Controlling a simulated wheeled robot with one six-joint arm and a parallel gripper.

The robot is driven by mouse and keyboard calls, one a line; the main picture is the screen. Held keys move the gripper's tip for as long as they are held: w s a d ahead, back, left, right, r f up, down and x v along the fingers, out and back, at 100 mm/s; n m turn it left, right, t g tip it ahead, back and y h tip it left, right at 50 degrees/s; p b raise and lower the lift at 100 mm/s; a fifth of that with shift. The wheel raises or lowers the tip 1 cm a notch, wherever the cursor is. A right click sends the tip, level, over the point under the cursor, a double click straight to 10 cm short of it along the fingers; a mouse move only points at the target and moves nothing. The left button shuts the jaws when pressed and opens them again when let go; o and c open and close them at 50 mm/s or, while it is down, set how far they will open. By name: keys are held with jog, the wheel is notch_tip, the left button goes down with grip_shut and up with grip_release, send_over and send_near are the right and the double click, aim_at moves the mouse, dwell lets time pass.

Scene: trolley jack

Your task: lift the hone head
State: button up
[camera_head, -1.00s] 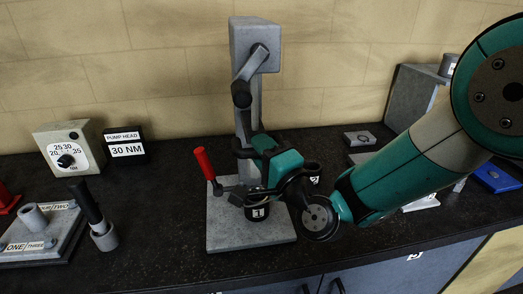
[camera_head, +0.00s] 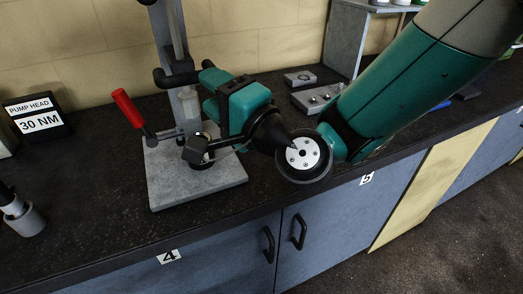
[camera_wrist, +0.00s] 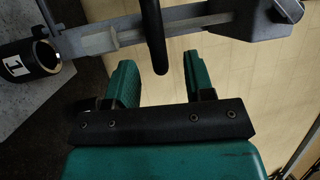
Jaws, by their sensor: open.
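No part is labelled as the hone head, and I cannot tell which one it is. A black cylinder marked 1 (camera_wrist: 28,60) sits low on the grey stand (camera_head: 200,190); it shows at the left edge of the wrist view and is mostly hidden behind my gripper in the head view. My gripper (camera_wrist: 158,65) is open, with its teal fingers apart and toward the stand's column (camera_wrist: 115,40). A dark rounded bar (camera_wrist: 153,35) reaches down between the fingertips in the wrist view. I cannot tell whether it touches them. No object is clamped.
A red-handled lever (camera_head: 128,107) stands at the stand's left. A small grey block with knobs (camera_head: 318,97) and a flat grey piece (camera_head: 300,78) lie to the right, near a grey shelf unit (camera_head: 345,40). A PUMP HEAD 30 NM sign (camera_head: 38,118) stands left.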

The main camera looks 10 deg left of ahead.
jog(key=b+v, duration=0.8)
jog(key=v, duration=0.2)
jog(key=shift+d, duration=0.2)
jog(key=shift+s, duration=0.2)
